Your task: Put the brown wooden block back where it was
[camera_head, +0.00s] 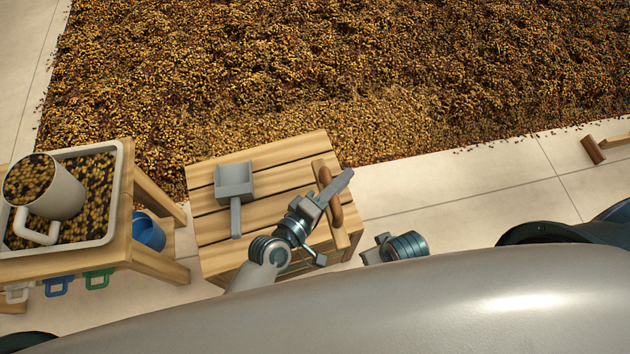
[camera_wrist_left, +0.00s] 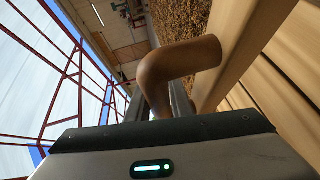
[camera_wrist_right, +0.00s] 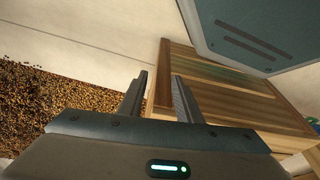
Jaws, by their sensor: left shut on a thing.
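A brown wooden block (camera_head: 343,237) with a rounded darker handle (camera_head: 336,210) is at the right edge of the slatted wooden crate. It looks like a long flat board with the handle on its face. My left gripper (camera_head: 333,190) is shut on the handle. In the left wrist view the curved handle (camera_wrist_left: 178,66) stands between the jaws, and the board (camera_wrist_left: 235,50) lies beyond it. Whether the board touches the crate top, I cannot tell. My right gripper (camera_wrist_right: 160,85) is open and empty, with the crate behind its fingers.
The slatted crate (camera_head: 265,182) carries a grey scoop (camera_head: 235,182) on its left part. Left of it, a wooden stand holds a white tray (camera_head: 118,200) of beans with a mug (camera_head: 62,190). A blue cup (camera_head: 148,232) sits lower. Beans (camera_head: 330,70) cover the ground beyond.

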